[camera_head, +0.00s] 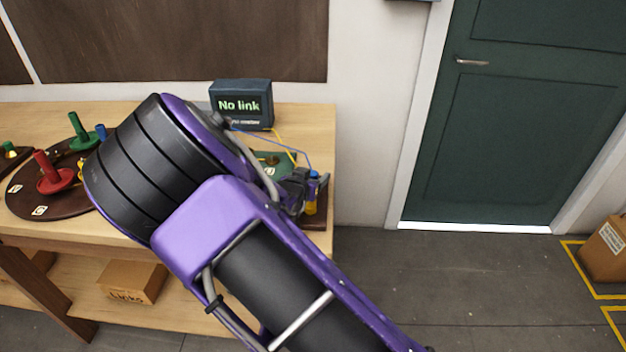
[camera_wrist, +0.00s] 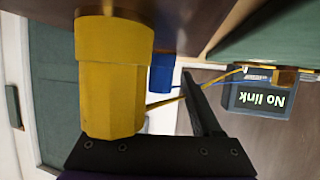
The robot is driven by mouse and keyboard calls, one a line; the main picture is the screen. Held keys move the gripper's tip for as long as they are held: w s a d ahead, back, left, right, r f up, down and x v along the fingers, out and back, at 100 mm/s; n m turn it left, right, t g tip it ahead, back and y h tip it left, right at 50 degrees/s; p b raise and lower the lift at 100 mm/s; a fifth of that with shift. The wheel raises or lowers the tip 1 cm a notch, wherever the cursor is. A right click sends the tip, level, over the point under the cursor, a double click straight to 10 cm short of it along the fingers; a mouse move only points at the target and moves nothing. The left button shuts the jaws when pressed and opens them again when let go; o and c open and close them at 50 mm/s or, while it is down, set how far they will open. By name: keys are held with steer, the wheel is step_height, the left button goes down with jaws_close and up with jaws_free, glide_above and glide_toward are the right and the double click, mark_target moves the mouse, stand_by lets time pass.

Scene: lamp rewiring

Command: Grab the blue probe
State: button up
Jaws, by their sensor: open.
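The blue probe (camera_head: 313,175) is at the right end of the workbench, beside the yellow probe (camera_head: 310,207). In the wrist view the yellow probe (camera_wrist: 110,80) is large and close, and the blue probe (camera_wrist: 162,75) shows behind it, partly covered. My gripper (camera_head: 299,186) is at the probes, partly hidden by my own arm. In the wrist view one dark finger of my gripper (camera_wrist: 164,88) shows right of the blue probe. The other finger is hidden, seemingly behind the yellow probe. The jaws are open; I cannot tell whether a finger touches either probe.
A box with a "No link" screen (camera_head: 242,104) stands at the back, with blue and yellow wires running from it. A dark round board (camera_head: 25,200) with red and green pegs is at the left. A green board (camera_head: 275,160) is partly hidden by my arm.

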jaws_close()
stand_by(0.3)
steer(key=shift+r, duration=0.1)
